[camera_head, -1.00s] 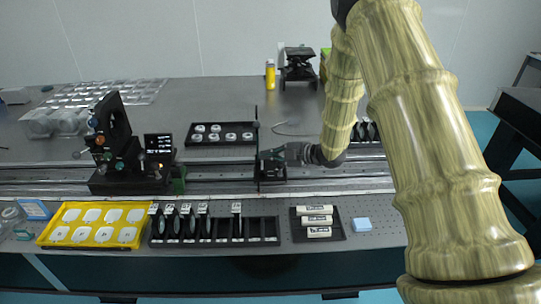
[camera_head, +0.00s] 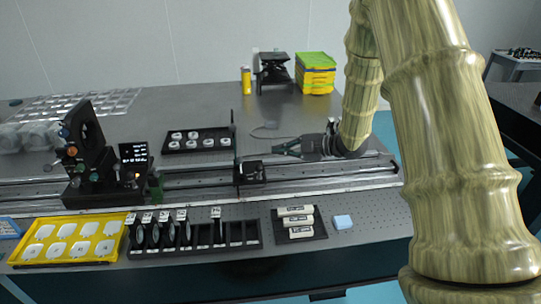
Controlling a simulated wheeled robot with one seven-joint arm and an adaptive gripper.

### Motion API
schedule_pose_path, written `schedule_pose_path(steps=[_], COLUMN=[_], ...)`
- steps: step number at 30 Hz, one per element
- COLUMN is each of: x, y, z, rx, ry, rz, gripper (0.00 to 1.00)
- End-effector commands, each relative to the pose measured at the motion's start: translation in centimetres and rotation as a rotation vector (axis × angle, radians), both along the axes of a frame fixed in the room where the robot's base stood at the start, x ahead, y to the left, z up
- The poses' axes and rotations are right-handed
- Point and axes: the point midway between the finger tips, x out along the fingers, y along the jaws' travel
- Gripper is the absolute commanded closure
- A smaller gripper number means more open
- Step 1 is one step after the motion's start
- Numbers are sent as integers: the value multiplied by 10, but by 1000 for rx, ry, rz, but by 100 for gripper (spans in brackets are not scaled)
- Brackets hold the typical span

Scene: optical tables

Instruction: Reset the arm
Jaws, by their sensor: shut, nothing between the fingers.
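My arm, with a bamboo-like surface, comes down from the upper right and reaches over the optical table (camera_head: 340,108). My gripper (camera_head: 276,150) points left above the rail area in the middle of the table. Its fingers are together and hold nothing. The tips are a little to the right of a small black holder with a thin upright post (camera_head: 250,172) on the rail, with a gap between them. Part of the table behind my arm is hidden.
A black optical device (camera_head: 90,160) stands on the rail (camera_head: 330,184) at left. In front are a yellow tray (camera_head: 22,262), a black slotted rack (camera_head: 192,252), and a small black tray (camera_head: 299,238). Behind are a black tray (camera_head: 172,150), a yellow bottle (camera_head: 246,80) and stacked bins (camera_head: 315,72).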

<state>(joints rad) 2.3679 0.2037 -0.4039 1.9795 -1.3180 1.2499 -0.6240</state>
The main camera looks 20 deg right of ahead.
Motion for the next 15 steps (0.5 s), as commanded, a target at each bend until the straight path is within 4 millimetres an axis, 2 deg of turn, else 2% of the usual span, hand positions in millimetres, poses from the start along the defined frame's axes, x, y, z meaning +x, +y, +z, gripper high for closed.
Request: schedule_pose_path(steps=[15], x=[-6], y=[-5], z=[5], rx=[1], ry=[0], rz=[2], gripper=[100])
